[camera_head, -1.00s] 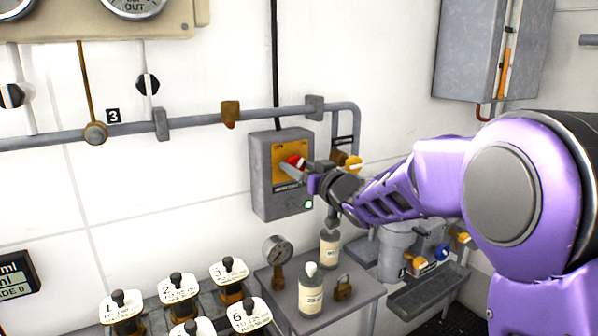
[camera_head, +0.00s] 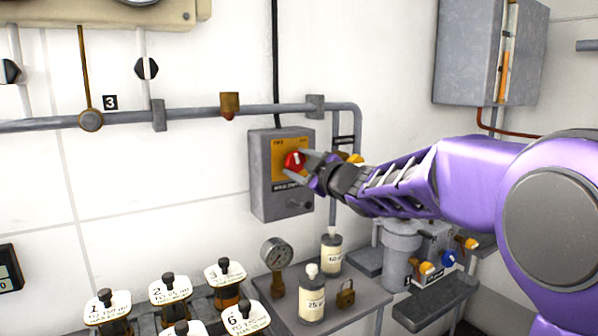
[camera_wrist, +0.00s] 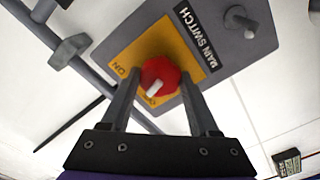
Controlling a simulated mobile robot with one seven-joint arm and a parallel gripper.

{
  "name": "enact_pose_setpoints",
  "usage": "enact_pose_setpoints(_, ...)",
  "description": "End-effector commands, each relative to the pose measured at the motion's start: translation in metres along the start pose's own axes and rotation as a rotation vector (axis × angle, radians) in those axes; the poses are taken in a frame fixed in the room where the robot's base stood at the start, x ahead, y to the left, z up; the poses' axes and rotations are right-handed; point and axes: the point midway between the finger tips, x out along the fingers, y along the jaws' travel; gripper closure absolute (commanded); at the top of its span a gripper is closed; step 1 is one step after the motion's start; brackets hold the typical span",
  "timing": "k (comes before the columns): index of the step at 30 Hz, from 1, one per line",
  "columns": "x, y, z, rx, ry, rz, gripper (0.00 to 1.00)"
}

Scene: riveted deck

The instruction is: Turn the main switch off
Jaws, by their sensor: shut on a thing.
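The main switch is a grey wall box (camera_head: 268,203) with a yellow plate and a red round knob (camera_head: 292,162). The wrist view shows the knob (camera_wrist: 166,72) close up, beside the words MAIN SWITCH. Its white mark points to the lower left in that view, beside a partly covered label. The ON label is farther left on the plate. My gripper (camera_head: 300,167) reaches the knob from the right. In the wrist view my gripper (camera_wrist: 160,82) has one finger on each side of the knob and is shut on it.
A grey pipe (camera_head: 190,114) runs along the wall above the box. A grey cabinet (camera_head: 470,60) hangs at upper right.

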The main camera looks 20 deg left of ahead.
Motion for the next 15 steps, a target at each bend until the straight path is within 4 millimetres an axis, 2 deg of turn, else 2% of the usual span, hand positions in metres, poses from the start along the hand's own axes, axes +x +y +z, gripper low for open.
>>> enact_pose_setpoints(15,-0.0002,-0.0005,0.0007,-0.419,-0.002,-0.001,0.94)
